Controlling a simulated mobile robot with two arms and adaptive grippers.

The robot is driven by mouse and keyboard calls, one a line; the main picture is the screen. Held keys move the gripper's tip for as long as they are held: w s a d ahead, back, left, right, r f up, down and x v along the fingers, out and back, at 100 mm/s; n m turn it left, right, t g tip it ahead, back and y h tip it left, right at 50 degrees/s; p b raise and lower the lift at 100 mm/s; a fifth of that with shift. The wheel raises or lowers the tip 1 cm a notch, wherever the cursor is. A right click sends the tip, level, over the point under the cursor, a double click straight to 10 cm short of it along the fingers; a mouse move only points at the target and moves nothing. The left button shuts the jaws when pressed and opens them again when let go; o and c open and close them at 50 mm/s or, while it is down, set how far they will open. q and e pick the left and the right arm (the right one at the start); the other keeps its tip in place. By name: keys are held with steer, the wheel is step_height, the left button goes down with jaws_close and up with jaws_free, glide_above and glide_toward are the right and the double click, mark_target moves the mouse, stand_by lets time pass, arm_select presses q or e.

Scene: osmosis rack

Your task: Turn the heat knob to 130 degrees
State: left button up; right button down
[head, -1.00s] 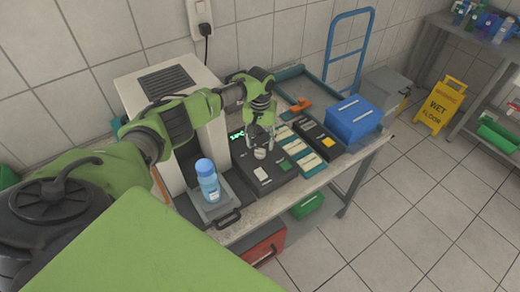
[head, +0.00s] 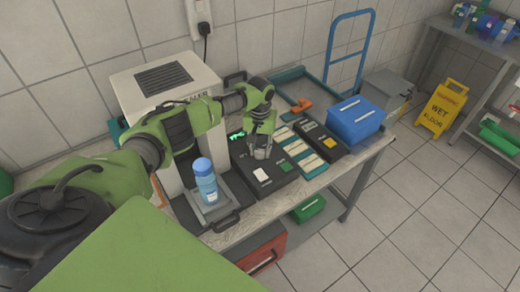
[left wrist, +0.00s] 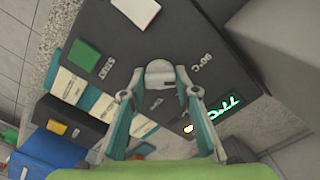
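The heat knob (left wrist: 160,74) is a light grey round knob on the dark sloped panel (left wrist: 220,72) of the heat sealer. In the left wrist view it lies between the fingertips of my left gripper (left wrist: 159,86), which are spread on its two sides. I cannot make out firm contact. In the head view the left gripper (head: 262,148) points down at the panel and largely hides the knob. A "90°C" mark is beside the knob. The lit green display (left wrist: 225,108) appears upside down and hard to read. My right gripper is not in view.
A blue-capped bottle (head: 205,181) stands on a tray left of the panel. A white sealer housing (head: 165,80) stands behind it. Strip racks and a blue box (head: 355,119) are to the right.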

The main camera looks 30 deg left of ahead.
mark_target(260, 150)
arm_select(q)
steer(key=shift+m, duration=0.5)
steer(key=m, duration=0.3)
steer(key=shift+m+b, duration=0.3)
steer(key=shift+b, duration=0.05)
steer(key=shift+m, duration=2.1)
steer(key=o, duration=1.1)
step_height(260, 150, up, 12)
